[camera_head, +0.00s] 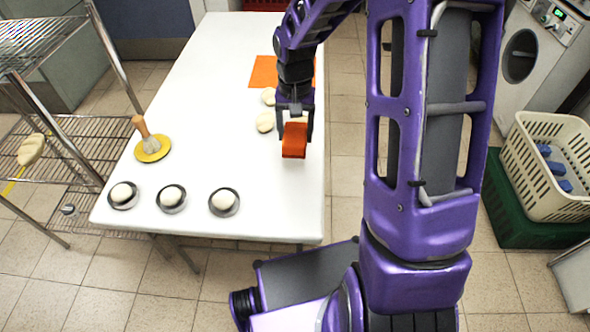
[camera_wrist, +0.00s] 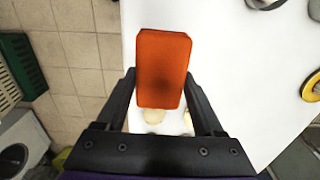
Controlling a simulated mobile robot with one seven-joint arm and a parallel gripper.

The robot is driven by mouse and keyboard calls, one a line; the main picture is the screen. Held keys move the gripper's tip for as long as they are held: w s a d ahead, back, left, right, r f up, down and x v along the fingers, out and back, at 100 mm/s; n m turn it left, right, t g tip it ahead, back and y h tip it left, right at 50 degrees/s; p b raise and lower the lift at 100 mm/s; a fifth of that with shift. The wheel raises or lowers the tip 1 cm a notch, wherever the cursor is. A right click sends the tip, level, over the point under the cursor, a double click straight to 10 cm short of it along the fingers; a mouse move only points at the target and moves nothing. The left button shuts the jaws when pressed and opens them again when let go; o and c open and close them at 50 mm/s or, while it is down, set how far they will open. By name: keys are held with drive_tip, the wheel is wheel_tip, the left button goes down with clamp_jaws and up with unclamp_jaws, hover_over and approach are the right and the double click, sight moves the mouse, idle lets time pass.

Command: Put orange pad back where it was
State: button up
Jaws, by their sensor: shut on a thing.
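The orange pad (camera_head: 294,141) is a small block held between the fingers of my gripper (camera_head: 295,122), over the right part of the white table. In the wrist view the pad (camera_wrist: 162,68) sits between the two black fingers of my gripper (camera_wrist: 165,100), its broad face toward the camera. My gripper is shut on it. I cannot tell whether the pad touches the table. A flat orange mat (camera_head: 263,72) lies farther back on the table, partly hidden by my arm.
Pale round pieces (camera_head: 265,122) lie beside and behind my gripper. Three small dishes (camera_head: 224,202) with white balls line the table's front edge. A brush stands on a yellow disc (camera_head: 153,149). The table's left middle is clear. A cream basket (camera_head: 550,160) stands right.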

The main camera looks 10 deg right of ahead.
sight(295, 167)
wheel_tip(295, 167, down, 10)
drive_tip(key=shift+w+r+b, duration=0.1)
drive_tip(key=shift+w+b, duration=0.05)
drive_tip(key=shift+b, duration=0.75)
drive_tip(key=o, duration=1.2)
wheel_tip(295, 167, up, 12)
drive_tip(key=shift+r+p, duration=0.1)
drive_tip(key=shift+p, duration=1)
